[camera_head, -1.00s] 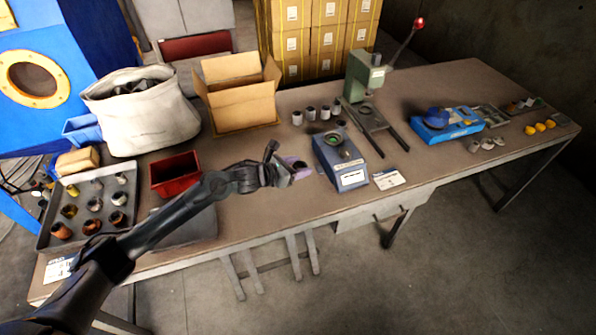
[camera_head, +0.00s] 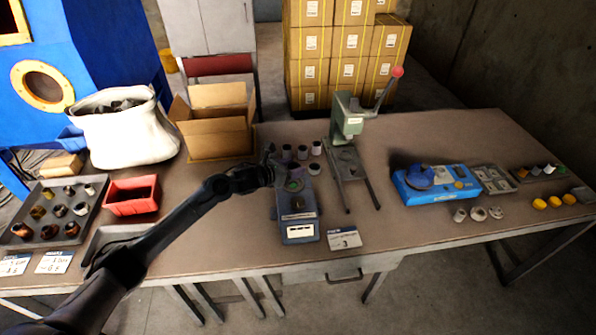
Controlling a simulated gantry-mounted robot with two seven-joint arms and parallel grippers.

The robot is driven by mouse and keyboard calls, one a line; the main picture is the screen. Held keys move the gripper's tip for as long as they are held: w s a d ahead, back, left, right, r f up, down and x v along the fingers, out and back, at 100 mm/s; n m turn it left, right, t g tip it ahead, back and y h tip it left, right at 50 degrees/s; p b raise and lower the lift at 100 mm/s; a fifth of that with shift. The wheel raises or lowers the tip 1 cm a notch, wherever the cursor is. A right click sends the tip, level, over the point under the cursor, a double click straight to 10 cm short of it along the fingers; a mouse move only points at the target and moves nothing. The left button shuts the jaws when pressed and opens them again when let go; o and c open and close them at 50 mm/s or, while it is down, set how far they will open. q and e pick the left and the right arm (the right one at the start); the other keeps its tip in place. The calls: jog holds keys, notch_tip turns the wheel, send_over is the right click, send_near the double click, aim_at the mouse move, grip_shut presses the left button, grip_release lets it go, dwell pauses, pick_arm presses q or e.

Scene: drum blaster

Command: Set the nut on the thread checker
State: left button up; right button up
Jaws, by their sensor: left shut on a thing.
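The thread checker (camera_head: 298,215) is a blue-grey box with a green round seat (camera_head: 294,185) on top and a white label on its front, standing mid-table. My left gripper (camera_head: 280,168) is over the back left edge of the checker, close to the green seat. It is shut on the nut, which is small and mostly hidden by the fingers. I cannot tell whether the nut touches the checker. My right gripper is not in view.
Several dark cylinders (camera_head: 302,152) stand just behind the checker. A green press (camera_head: 347,120) stands to its right, with a label card (camera_head: 344,239) in front. A red bin (camera_head: 132,195), parts tray (camera_head: 50,225) and cardboard box (camera_head: 215,130) are left. A blue device (camera_head: 437,182) is right.

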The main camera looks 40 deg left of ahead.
aim_at(292, 187)
pick_arm(q)
jog(key=shift+w+r, duration=0.2)
jog(key=shift+w, duration=0.1)
jog(key=f+b, duration=0.1)
jog(key=f, duration=0.1)
jog(key=f+b, duration=0.1)
jog(key=f, duration=0.1)
jog(key=shift+s+a, duration=0.15)
jog(key=shift+s, duration=0.05)
jog(key=shift+f+b, duration=0.7)
jog(key=shift+f, duration=0.15)
jog(key=shift+b, duration=0.35)
dwell(0.6)
jog(key=shift+f+b, duration=0.5)
dwell(0.4)
